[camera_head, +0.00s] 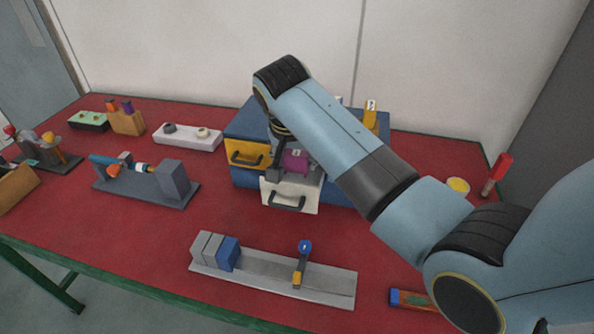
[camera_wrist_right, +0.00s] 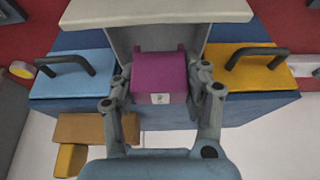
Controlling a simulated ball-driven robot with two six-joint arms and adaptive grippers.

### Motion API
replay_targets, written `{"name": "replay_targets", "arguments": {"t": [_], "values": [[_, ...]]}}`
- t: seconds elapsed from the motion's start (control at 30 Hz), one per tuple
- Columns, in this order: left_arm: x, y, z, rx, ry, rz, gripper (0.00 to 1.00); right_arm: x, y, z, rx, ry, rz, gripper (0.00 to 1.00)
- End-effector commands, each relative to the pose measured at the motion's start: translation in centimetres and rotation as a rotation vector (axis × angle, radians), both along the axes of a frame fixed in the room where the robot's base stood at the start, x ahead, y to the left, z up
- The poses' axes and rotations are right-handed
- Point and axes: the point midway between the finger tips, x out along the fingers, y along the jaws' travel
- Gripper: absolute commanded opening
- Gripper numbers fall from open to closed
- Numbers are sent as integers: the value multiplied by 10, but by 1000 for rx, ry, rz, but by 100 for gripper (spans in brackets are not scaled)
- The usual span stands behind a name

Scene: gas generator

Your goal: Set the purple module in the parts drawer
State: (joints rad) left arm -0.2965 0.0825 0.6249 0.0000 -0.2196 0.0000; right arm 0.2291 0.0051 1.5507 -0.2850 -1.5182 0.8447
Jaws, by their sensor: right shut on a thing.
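The purple module (camera_head: 295,161) is between the fingers of my right gripper (camera_head: 294,168), which is shut on it. The white parts drawer (camera_head: 290,196) is pulled out of the blue cabinet, with its dark handle facing front. The module is at the drawer's opening; I cannot tell whether it touches the floor of the drawer. In the right wrist view the purple module (camera_wrist_right: 160,78) sits between the two fingers, a small white label on its face, with the white drawer (camera_wrist_right: 155,12) behind it. My left gripper is not in view.
A closed yellow drawer (camera_head: 247,153) is left of the white one; a blue drawer (camera_wrist_right: 75,75) shows in the wrist view. A grey rail with blocks (camera_head: 270,274) lies in front. A motor-like assembly (camera_head: 146,180) stands left. Red table between is clear.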

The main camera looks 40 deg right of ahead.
Motion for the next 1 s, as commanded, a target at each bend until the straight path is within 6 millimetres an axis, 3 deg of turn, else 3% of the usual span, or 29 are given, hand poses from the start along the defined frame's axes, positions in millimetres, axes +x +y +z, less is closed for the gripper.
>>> {"name": "replay_targets", "arguments": {"t": [0.23,0.63,0.67,0.7,1.0], "values": [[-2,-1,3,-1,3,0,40,-1,0,-35,0,4,0,0],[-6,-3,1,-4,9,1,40,-1,0,-41,1,3,-1,0],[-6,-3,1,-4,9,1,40,-1,0,-41,1,3,-1,50],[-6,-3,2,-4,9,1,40,-1,0,-41,2,3,0,55],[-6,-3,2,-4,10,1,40,-1,0,-39,1,2,0,57]]}}
